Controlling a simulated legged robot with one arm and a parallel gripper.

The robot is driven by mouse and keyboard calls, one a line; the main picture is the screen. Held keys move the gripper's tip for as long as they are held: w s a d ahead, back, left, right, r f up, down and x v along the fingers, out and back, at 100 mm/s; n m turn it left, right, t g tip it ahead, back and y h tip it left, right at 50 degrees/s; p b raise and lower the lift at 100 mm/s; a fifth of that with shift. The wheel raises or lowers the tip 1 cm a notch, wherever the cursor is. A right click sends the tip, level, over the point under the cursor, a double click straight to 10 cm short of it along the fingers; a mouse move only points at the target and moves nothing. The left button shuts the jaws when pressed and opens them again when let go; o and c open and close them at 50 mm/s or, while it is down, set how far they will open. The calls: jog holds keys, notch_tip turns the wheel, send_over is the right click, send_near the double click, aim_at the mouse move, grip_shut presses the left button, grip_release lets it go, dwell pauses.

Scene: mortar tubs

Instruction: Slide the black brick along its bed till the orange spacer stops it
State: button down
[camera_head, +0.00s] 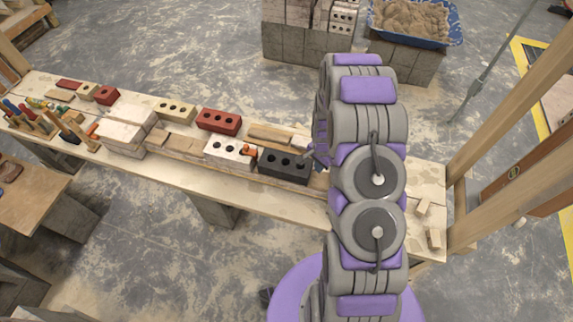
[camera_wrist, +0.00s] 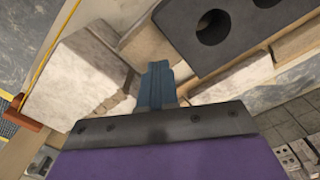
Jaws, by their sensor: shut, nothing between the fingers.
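The black brick (camera_head: 285,163), with round holes in its top, lies on the low course along the bench in the head view. It fills the upper right of the wrist view (camera_wrist: 250,42). The orange spacer (camera_head: 248,149) is at the black brick's left end, beside a white holed brick (camera_head: 222,149). I cannot tell whether spacer and black brick touch. My gripper (camera_head: 317,156) is at the black brick's right end, partly hidden by my arm. In the wrist view its blue fingers (camera_wrist: 158,80) are closed together and empty, close beside the brick's end; contact is unclear.
Behind the course lie a red brick (camera_head: 219,121), a cream brick (camera_head: 175,111) and a wooden piece (camera_head: 270,133). Pale blocks (camera_head: 121,134) and tools are at the left. A pale block (camera_wrist: 75,75) sits left of my fingers in the wrist view. Timber posts stand at right.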

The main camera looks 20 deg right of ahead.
aim_at(311, 168)
jog(key=shift+f+b, duration=0.3)
jog(key=shift+f, duration=2.45)
jog(key=shift+r, duration=0.45)
jog(key=shift+w+a+p, duration=0.2)
jog(key=shift+w+a, duration=0.25)
jog(key=shift+a, duration=0.2)
jog(key=shift+w+a+p, duration=0.15)
jog(key=shift+w+a, duration=0.25)
jog(key=shift+a, duration=0.2)
jog(key=shift+s+d, duration=0.1)
jog(key=shift+d, duration=0.05)
dwell(0.6)
jog(key=shift+s+d, duration=0.3)
jog(key=shift+d, duration=0.15)
notch_tip(311, 168, up, 9)
jog(key=p, duration=0.2)
jog(key=shift+p, duration=0.35)
dwell(0.8)
